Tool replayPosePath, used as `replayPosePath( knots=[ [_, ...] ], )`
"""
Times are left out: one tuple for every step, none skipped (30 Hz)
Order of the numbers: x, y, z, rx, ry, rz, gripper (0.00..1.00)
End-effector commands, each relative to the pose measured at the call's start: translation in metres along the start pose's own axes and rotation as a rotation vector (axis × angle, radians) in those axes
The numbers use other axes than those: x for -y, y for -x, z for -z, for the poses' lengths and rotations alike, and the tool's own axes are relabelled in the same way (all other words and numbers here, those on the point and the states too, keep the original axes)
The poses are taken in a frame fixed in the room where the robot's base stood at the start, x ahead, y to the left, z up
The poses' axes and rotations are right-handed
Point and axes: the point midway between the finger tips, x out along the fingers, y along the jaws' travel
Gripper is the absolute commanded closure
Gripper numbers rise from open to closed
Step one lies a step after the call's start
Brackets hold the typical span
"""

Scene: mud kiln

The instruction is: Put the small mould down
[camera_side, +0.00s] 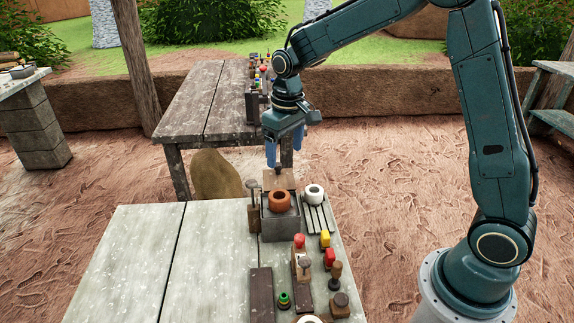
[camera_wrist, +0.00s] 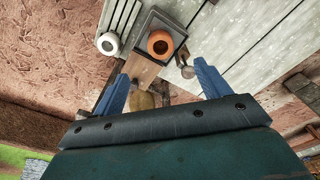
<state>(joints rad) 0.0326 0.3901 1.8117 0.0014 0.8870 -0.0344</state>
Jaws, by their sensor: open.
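A small wooden block (camera_side: 280,180) with a dark knob on top, perhaps the small mould, stands at the far edge of the near table. It also shows in the wrist view as a brown wooden piece (camera_wrist: 140,69) between my finger tips, nearer the left one. My gripper (camera_side: 284,159) is just above and around the knob, pointing down. In the wrist view my gripper (camera_wrist: 161,68) has its two blue fingers wide apart, with nothing clamped between them. Whether a finger touches the block I cannot tell.
A terracotta ring (camera_side: 280,201) sits on a grey square box (camera_side: 279,227) just nearer. A white ring (camera_side: 314,193) is on a slatted rack (camera_side: 320,219) to the right. A wooden tool (camera_side: 253,210) stands left. Several small knobbed pieces crowd the front right; the table's left (camera_side: 150,255) is clear.

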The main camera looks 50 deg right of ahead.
Motion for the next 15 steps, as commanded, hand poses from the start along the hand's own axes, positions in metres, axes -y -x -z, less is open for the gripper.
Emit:
replayPosePath(
  knots=[
    [0.001,0.013,-0.007,-0.019,0.0,0.0,0.24],
    [0.001,0.019,-0.012,-0.028,0.0,-0.001,0.24],
    [0.002,0.028,-0.018,-0.041,0.0,-0.001,0.24],
    [0.003,0.035,-0.023,-0.051,0.0,-0.001,0.24],
    [0.003,0.042,-0.028,-0.061,0.0,-0.001,0.24],
    [0.004,0.05,-0.035,-0.074,0.0,-0.002,0.24],
    [0.004,0.056,-0.041,-0.084,0.0,-0.002,0.24],
    [0.004,0.061,-0.046,-0.093,0.0,-0.002,0.24],
    [0.005,0.069,-0.053,-0.107,0.0,-0.002,0.24],
    [0.005,0.074,-0.059,-0.116,0.0,-0.002,0.24],
    [0.006,0.079,-0.065,-0.126,0.0,-0.002,0.24],
    [0.006,0.085,-0.073,-0.139,0.0,-0.002,0.24],
    [0.007,0.089,-0.079,-0.148,0.0,-0.002,0.24],
    [0.007,0.094,-0.085,-0.159,0.0,-0.002,0.24],
    [0.008,0.099,-0.093,-0.171,0.0,-0.002,0.24]
  ],
)
